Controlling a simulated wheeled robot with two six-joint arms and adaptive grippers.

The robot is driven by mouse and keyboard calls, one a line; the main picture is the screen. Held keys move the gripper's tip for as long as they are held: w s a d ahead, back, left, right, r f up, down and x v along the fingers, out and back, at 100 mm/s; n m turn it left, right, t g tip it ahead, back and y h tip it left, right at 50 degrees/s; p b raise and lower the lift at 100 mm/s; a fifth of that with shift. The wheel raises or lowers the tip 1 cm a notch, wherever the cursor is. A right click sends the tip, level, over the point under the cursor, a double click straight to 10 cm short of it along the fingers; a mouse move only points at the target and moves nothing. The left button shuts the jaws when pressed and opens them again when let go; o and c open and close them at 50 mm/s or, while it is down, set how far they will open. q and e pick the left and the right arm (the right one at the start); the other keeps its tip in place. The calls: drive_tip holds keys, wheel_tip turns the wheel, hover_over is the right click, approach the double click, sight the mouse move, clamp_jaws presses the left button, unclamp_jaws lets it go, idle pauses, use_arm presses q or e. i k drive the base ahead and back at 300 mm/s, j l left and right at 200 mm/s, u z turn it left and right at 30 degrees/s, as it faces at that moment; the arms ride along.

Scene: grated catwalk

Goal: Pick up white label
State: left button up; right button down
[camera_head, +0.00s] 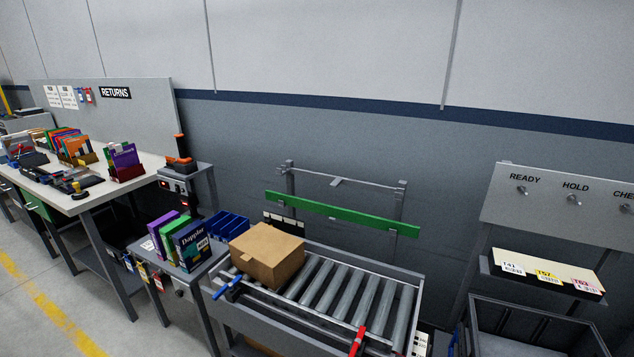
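A white label (511,267) reading "T41" lies at the left end of a narrow cream shelf (535,262) at the right of the head view. A yellow label (547,275) is to its right on the same shelf, and a pink label (584,284) is at the right end. The labels sit along the shelf's front edge, below hooks marked READY and HOLD. Neither of my grippers shows in this view.
A roller conveyor (352,292) holds a closed cardboard box (267,254). An open dark bin (535,325) stands below the label shelf. Books (190,243) and blue trays (227,226) sit left of the conveyor. The returns table (100,185) is at far left; grey floor is clear at lower left.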

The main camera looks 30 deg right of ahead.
sight(510, 267)
drive_tip(key=l+z, duration=0.1)
drive_tip(key=z, duration=2.4)
